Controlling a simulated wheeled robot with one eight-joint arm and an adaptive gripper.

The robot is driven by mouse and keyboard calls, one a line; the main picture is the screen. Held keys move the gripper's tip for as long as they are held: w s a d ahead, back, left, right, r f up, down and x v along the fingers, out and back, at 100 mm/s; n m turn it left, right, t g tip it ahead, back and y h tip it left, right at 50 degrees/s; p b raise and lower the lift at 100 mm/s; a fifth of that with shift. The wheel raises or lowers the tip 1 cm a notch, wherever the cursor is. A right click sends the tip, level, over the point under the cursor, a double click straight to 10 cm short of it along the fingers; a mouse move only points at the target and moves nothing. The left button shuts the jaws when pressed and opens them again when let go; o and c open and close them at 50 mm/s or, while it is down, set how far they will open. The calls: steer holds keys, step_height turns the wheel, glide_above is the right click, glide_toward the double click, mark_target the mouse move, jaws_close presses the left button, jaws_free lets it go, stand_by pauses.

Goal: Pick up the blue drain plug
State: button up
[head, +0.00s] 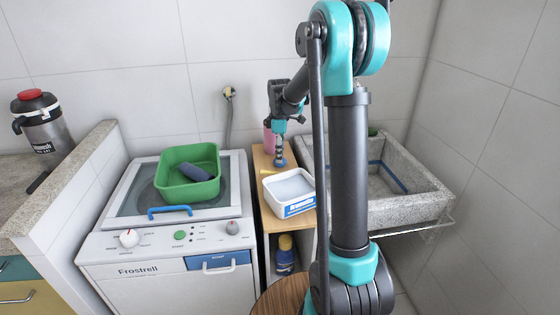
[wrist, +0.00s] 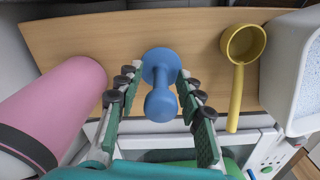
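The blue drain plug (wrist: 160,88) has a round flange and a narrower knob, and it is on the wooden shelf top (wrist: 205,30). My gripper (wrist: 158,72) is open, with one dark-padded finger on each side of the plug. The fingertips are close beside the flange, with a thin gap showing. In the head view my gripper (head: 280,158) points down over the narrow wooden shelf. A bit of the plug (head: 281,163) shows blue under the fingers there; the rest is hidden.
A pink bottle (wrist: 58,95) lies left of the plug in the wrist view. A yellow scoop (wrist: 238,75) and white powder box (wrist: 300,70) are to the right. A washing machine with a green tub (head: 170,185) and a stone sink (head: 430,205) flank the shelf.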

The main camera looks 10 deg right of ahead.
steer(key=shift+f, duration=0.25)
steer(key=shift+c, duration=0.6)
jaws_close()
steer(key=shift+r, duration=0.2)
step_height(320, 180, up, 20)
steer(key=shift+f, duration=0.15)
